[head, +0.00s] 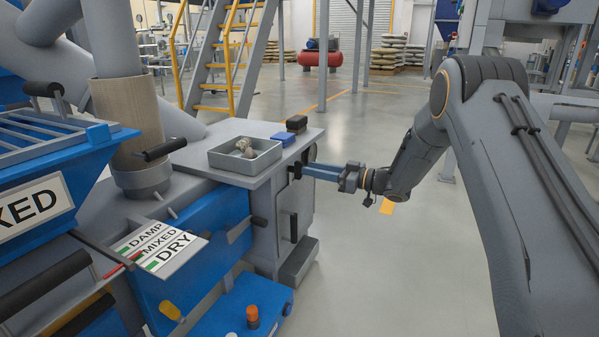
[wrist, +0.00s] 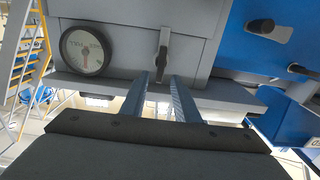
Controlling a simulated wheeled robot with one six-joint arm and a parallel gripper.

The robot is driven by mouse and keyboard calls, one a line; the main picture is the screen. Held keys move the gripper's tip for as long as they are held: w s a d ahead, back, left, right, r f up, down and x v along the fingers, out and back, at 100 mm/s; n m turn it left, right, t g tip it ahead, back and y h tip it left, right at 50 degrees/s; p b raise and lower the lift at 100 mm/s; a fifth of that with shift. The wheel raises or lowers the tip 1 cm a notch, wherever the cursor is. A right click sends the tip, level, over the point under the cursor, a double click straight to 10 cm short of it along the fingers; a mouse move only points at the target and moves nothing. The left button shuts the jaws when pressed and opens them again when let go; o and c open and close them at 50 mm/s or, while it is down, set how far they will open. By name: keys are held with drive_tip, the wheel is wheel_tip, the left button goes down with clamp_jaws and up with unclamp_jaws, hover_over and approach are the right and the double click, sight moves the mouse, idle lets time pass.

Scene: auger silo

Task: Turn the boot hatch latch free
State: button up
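The boot hatch latch is a small dark lever (wrist: 162,52) on a grey panel, in the upper middle of the wrist view. It hangs roughly straight up and down in that picture. In the head view a dark piece that looks like the latch (head: 295,171) shows on the side of the grey cabinet, at the tips of my fingers. My gripper (wrist: 161,78) is open, with its two bluish fingers apart and gaps between them. The latch's lower end shows between the fingertips. I cannot tell whether either finger touches it. In the head view my gripper (head: 306,172) reaches left to the cabinet.
A round gauge (wrist: 86,50) sits beside the latch. On the cabinet top (head: 225,135) are a grey tray (head: 245,157) with pale lumps, a blue block (head: 284,140) and a dark block (head: 297,123). A grey step (head: 299,262) juts out below. The floor to the right is open.

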sight(299, 166)
drive_tip(key=shift+b+x, duration=1)
drive_tip(key=shift+x, duration=1.65)
clamp_jaws()
